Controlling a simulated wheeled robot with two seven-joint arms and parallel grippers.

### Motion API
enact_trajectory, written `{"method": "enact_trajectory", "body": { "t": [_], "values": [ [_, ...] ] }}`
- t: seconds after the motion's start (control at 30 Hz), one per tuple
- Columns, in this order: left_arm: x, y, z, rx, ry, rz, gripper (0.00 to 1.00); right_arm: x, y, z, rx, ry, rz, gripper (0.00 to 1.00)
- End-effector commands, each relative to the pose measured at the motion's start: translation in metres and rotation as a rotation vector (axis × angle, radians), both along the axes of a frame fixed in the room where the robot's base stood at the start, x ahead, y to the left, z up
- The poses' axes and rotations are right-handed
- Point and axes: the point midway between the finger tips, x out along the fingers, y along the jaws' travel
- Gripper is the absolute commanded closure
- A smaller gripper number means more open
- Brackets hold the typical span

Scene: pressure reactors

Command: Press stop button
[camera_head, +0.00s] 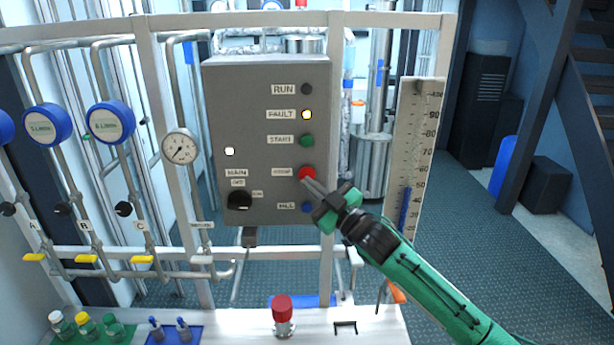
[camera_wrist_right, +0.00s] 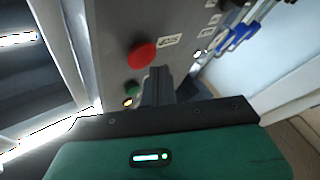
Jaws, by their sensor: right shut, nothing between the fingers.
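The red stop button (camera_head: 307,173) sits on the right side of the grey control box, between the green start button (camera_head: 306,140) and a blue button (camera_head: 307,208). My right gripper (camera_head: 306,183) is shut and empty, its fingertips just below the red button in the head view. In the right wrist view the red button (camera_wrist_right: 142,55) shows whole beside its label, with the dark shut fingers (camera_wrist_right: 157,80) near its edge. I cannot tell whether the fingertips touch the panel. My left gripper is out of view.
Pipes with blue gauges (camera_head: 110,121) are at left. A bench (camera_head: 240,325) lies below, with a red-capped valve (camera_head: 282,310).

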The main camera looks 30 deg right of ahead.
Motion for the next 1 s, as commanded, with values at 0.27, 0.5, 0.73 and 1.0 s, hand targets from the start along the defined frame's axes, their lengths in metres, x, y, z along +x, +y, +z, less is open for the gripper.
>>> {"method": "enact_trajectory", "body": {
  "t": [0.27, 0.5, 0.73, 1.0],
  "values": [
    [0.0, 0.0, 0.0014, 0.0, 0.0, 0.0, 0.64, 0.0029, -0.0017, 0.0007, 0.0, 0.0, 0.0, 1.0],
    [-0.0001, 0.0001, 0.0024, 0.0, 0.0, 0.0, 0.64, 0.0074, -0.0045, 0.0003, 0.0, 0.0, 0.0, 1.0],
    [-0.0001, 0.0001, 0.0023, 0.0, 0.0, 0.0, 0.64, 0.0073, -0.0044, 0.0003, 0.0, 0.0, 0.0, 1.0],
    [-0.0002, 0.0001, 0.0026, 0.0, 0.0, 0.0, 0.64, 0.0092, -0.0056, 0.0004, 0.0, 0.0, 0.0, 1.0]
  ]
}}
